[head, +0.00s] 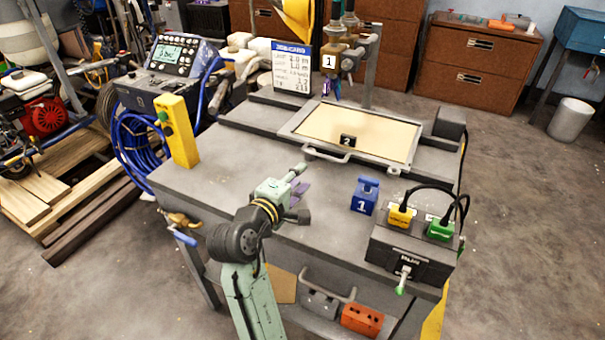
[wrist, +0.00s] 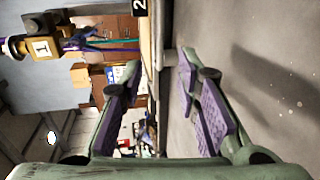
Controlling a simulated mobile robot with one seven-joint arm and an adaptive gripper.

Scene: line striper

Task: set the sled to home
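The sled (head: 300,128) appears to be the flat metal frame around a tan panel at the back of the bench, with a black tag marked 2 (head: 347,141). A light bar handle (head: 328,156) is on its front edge. The tag also shows at the top of the wrist view (wrist: 139,7). My gripper (head: 302,191) is over the bench, in front of and left of the handle, apart from it. In the wrist view its purple-padded fingers (wrist: 160,72) are spread with nothing between them. No home mark can be made out.
A blue block marked 1 (head: 365,194) stands right of my gripper. A dark box (head: 412,252) with yellow and green plugs is at the front right. A yellow button post (head: 178,132) stands at left. A nozzle head marked 1 (head: 330,60) hangs behind the sled. The bench middle is mostly clear.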

